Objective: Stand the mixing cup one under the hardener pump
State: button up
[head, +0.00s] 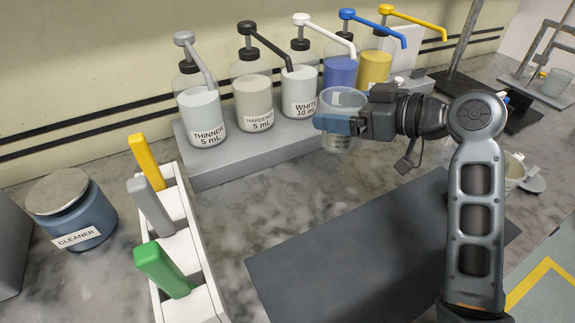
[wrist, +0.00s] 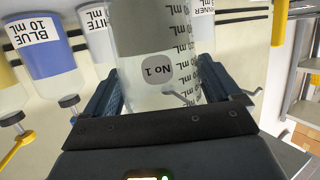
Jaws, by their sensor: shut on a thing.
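The mixing cup one (head: 343,98) is a clear graduated cup; its "No 1" label (wrist: 158,71) shows in the wrist view. My gripper (head: 334,125) is shut on the cup, one finger on each side in the wrist view. The cup looks upright, in front of the white and blue bottles in the head view. The hardener pump (head: 267,43) has a black head and a spout pointing right and forward, on the hardener bottle (head: 252,100). The cup is right of the spout tip and lower than it. Whether the cup's base touches anything is unclear.
The pump bottles stand on a grey plinth (head: 215,172): thinner (head: 201,115) left of hardener, white (head: 300,95) right, then blue (head: 339,72) and yellow (head: 375,66). A rack (head: 205,300) with coloured handles stands front left, beside the cleaner jar (head: 72,215). A dark mat (head: 350,250) lies in front.

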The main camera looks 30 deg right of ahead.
jog(key=shift+w+a+f+p, duration=0.3)
jog(key=shift+w+a+f, duration=0.05)
jog(key=shift+a+f, duration=1.25)
jog(key=shift+w+a+f+p, duration=0.25)
jog(key=shift+w+a+f, duration=0.15)
jog(key=shift+a+f, duration=1.15)
jog(key=shift+w+a+f+p, duration=0.3)
jog(key=shift+w+a+f, duration=0.05)
jog(key=shift+a+f, duration=1.2)
jog(key=shift+d+f, duration=0.1)
jog(key=shift+f, duration=0.1)
jog(key=shift+f, duration=0.15)
jog(key=o, duration=0.8)
